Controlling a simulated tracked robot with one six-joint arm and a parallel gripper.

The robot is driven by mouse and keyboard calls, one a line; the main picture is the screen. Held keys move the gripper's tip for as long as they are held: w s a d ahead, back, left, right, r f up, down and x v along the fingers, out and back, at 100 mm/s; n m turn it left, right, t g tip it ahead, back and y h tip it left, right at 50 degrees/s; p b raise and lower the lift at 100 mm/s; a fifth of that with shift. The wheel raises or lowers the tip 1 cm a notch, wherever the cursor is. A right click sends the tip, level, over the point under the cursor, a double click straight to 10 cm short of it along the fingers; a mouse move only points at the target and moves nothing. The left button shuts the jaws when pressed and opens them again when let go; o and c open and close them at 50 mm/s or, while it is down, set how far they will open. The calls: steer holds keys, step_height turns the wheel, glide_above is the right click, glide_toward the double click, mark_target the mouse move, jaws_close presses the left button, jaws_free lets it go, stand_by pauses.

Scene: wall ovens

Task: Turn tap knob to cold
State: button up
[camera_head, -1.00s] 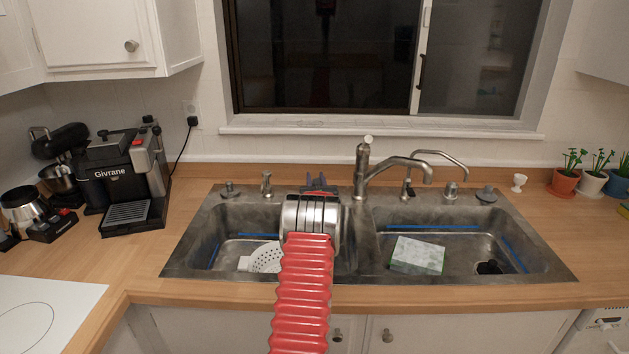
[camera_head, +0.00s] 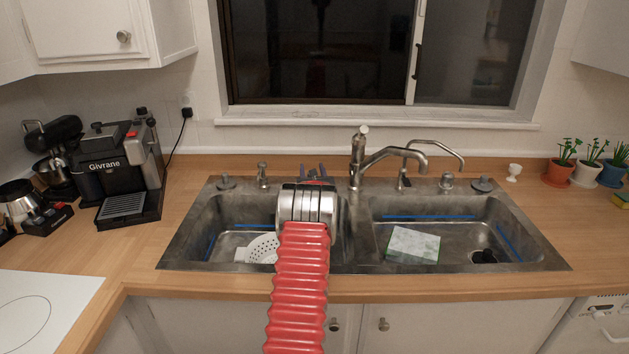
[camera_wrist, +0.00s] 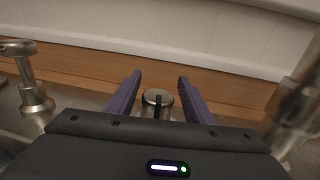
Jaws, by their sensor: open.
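A round metal tap knob (camera_wrist: 157,98) with a dark mark on its front stands on the sink's back ledge, upright in the wrist view. My gripper (camera_wrist: 158,84) is open, with one purple finger on each side of the knob. I cannot tell whether either finger touches it. In the head view my gripper (camera_head: 312,172) reaches over the left basin to the back ledge, left of the tap (camera_head: 359,160). The knob is hidden there behind my wrist.
A blurred metal post (camera_wrist: 297,105) stands close on the right in the wrist view; a soap dispenser (camera_wrist: 31,80) stands left. The wall lies behind. A coffee machine (camera_head: 120,170) stands left of the sink.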

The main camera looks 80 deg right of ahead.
steer(key=v, duration=1.3)
steer(key=shift+a, duration=0.2)
steer(key=shift+r, duration=0.1)
